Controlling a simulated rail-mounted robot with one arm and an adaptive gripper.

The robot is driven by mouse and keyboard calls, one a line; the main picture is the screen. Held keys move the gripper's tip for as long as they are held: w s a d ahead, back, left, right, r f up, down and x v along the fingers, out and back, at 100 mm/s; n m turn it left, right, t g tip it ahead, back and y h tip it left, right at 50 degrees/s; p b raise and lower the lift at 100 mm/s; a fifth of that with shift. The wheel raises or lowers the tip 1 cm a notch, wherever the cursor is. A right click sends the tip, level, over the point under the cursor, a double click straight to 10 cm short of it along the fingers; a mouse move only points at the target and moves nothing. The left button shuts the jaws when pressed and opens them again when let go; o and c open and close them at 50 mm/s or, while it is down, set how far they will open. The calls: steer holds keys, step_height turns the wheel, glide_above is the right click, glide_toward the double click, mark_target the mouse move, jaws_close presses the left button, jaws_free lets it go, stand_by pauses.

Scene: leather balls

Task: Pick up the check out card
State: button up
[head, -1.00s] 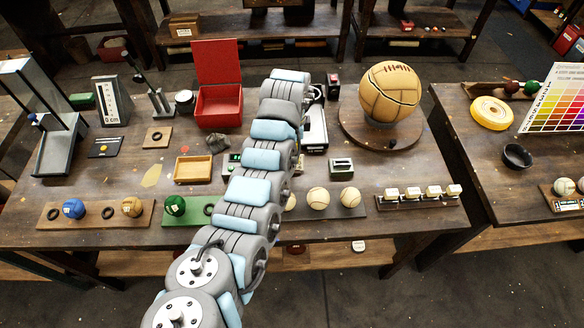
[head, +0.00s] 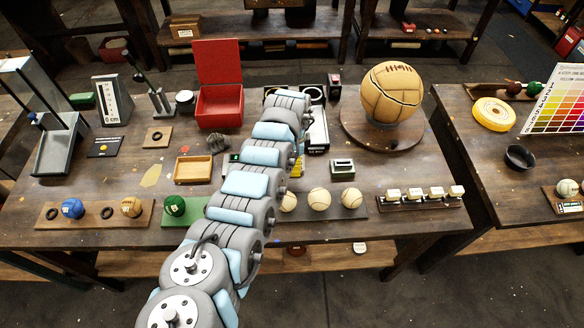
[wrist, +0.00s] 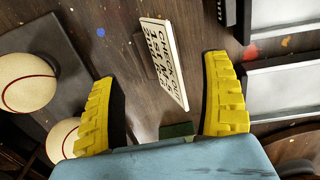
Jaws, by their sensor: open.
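The check out card (wrist: 166,62) is a white card with black lettering in the wrist view. It appears tilted, beside a dark piece on the wooden table, and lies ahead of my gripper between the line of its two fingers. My gripper (wrist: 158,70) has two yellow ridged fingers, spread wide apart with the card's near end in the gap between them as seen. I cannot tell the distance in depth, and no contact is visible. In the head view my arm hides the gripper, and I cannot make out the card there.
Stitched balls (wrist: 28,82) rest on a dark board left of the fingers. Metallic boxes (wrist: 285,90) stand close on the right. A small green block (wrist: 177,130) is between the finger bases. In the head view, a red box (head: 219,104) and a large ball (head: 391,91) stand farther back.

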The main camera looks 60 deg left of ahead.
steer(key=shift+f+b, duration=0.8)
steer(key=shift+f, duration=1.2)
steer(key=shift+w, duration=0.1)
steer(key=c, duration=1.1)
